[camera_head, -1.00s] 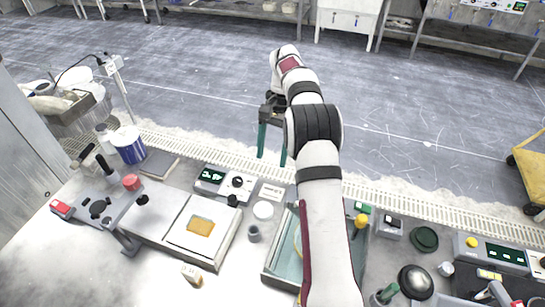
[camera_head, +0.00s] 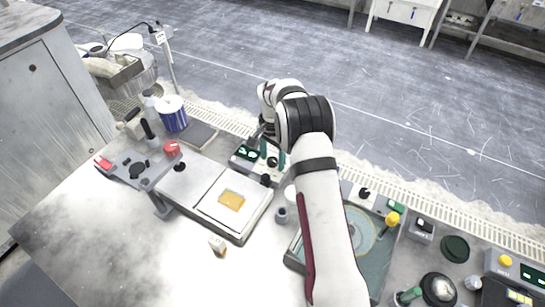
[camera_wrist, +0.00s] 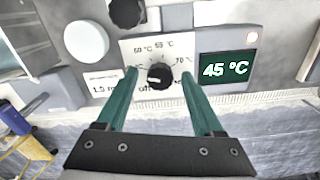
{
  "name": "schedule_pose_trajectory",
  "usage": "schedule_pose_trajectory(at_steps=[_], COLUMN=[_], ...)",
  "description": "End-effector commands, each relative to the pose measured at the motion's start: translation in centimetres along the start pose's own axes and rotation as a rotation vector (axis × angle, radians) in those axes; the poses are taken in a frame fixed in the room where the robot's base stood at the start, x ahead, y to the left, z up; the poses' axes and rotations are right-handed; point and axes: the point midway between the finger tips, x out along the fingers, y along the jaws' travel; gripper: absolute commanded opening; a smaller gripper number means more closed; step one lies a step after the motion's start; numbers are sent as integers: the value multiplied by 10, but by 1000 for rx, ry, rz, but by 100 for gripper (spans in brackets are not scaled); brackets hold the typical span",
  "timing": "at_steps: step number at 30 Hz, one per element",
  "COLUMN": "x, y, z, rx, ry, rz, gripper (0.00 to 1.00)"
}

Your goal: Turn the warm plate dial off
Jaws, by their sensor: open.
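The warm plate dial (camera_wrist: 159,76) is a black knob on a white scale plate marked 60, 55 and 70 °C, with "off" partly visible below. A small light mark shows on its lower left; I cannot tell the exact setting. My gripper (camera_wrist: 159,72) is open, its two green fingers on either side of the dial with gaps. I cannot tell how far above the panel the tips are. The green display (camera_wrist: 226,69) right of the dial reads 45 °C. In the head view the control box (camera_head: 248,154) stands behind the warm plate (camera_head: 218,214), partly hidden by my arm.
Another black knob (camera_wrist: 126,12) and a white round lid (camera_wrist: 86,41) lie close by. An amber piece (camera_head: 231,200) lies on the warm plate. A small grey cup (camera_head: 281,215) stands right of it.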

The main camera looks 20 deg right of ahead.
Motion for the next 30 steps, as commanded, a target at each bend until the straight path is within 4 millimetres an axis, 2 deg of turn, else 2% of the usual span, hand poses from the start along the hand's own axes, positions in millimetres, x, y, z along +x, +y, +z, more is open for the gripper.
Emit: schedule_pose_trajectory(at_steps=[7, 18, 30], x=[1, 1, 0], y=[0, 0, 0], z=[0, 0, 0], rx=[0, 0, -4], ry=[0, -1, -1], rz=[0, 1, 1], gripper=[67, 0, 0])
